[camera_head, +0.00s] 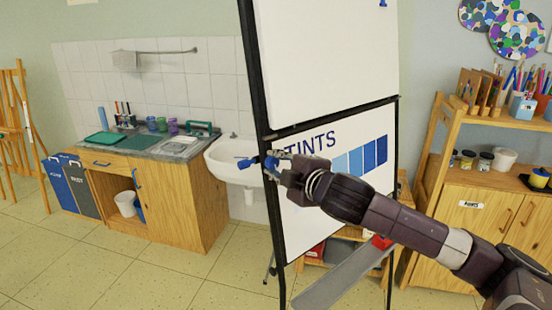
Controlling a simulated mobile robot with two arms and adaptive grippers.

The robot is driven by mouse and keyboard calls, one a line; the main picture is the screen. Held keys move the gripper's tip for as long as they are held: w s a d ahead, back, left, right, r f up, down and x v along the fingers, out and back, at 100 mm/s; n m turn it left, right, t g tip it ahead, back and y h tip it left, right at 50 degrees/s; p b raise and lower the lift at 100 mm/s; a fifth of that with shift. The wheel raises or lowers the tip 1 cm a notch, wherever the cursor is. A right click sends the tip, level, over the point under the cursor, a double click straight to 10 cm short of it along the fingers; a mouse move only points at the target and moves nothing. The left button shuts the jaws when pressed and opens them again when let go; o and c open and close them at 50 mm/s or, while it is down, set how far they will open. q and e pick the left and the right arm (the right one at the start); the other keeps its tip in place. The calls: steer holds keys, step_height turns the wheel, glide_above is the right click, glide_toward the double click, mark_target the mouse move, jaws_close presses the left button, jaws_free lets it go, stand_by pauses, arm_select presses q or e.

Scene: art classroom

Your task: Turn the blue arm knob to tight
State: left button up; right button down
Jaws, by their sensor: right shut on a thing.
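The blue arm knob (246,163) is at the black post (256,95) on the left side of the white board, about level with the top of the lower panel. Its blue end sticks out left of the post, in front of the sink. My right gripper (272,165) comes from the right across the lower panel and is shut on the knob. The fingers partly hide the knob, and I cannot read any tight marking. My left gripper is not in view.
The lower panel (312,205) reads "TINTS" with blue swatches. A wall sink (232,158) and wooden cabinet (175,205) stand behind left. Wooden shelves (480,185) stand right. Floor at lower left is clear.

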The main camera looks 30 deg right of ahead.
steer(key=shift+r+m+p, duration=0.1)
steer(key=shift+m+p, duration=0.3)
steer(key=shift+m, duration=0.3)
steer(key=c, duration=2)
jaws_free()
steer(key=shift+c, duration=0.2)
steer(key=o, duration=0.4)
steer(key=shift+w+a, duration=0.15)
steer(key=shift+w, duration=0.05)
steer(key=shift+o, duration=0.2)
steer(key=shift+s, duration=0.1)
steer(key=shift+s, duration=0.15)
steer(key=v, duration=0.7)
